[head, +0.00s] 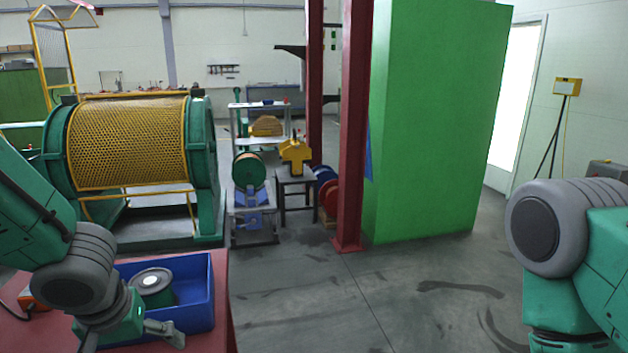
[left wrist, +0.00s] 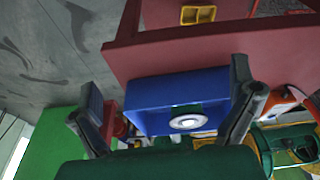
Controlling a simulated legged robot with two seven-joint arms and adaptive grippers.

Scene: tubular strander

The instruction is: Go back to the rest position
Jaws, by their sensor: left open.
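My left gripper (head: 130,338) is low at the left of the head view, over the near edge of the blue crate. In the left wrist view its two fingers (left wrist: 166,85) stand wide apart, with no object between them. The blue crate (head: 196,318) sits on a red table (head: 221,300); it also shows in the left wrist view (left wrist: 165,92). A dark green spool with a white top (head: 152,281) is in the crate, apart from the fingers as far as I can tell. My right arm is at the right edge; its gripper is out of view.
A green strander with a yellow mesh drum (head: 128,142) stands behind the table. A tall green cabinet (head: 435,120) and a red post (head: 353,130) stand at centre right. A yellow box on a tripod (head: 567,86) is farther right. The grey floor in the middle is clear.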

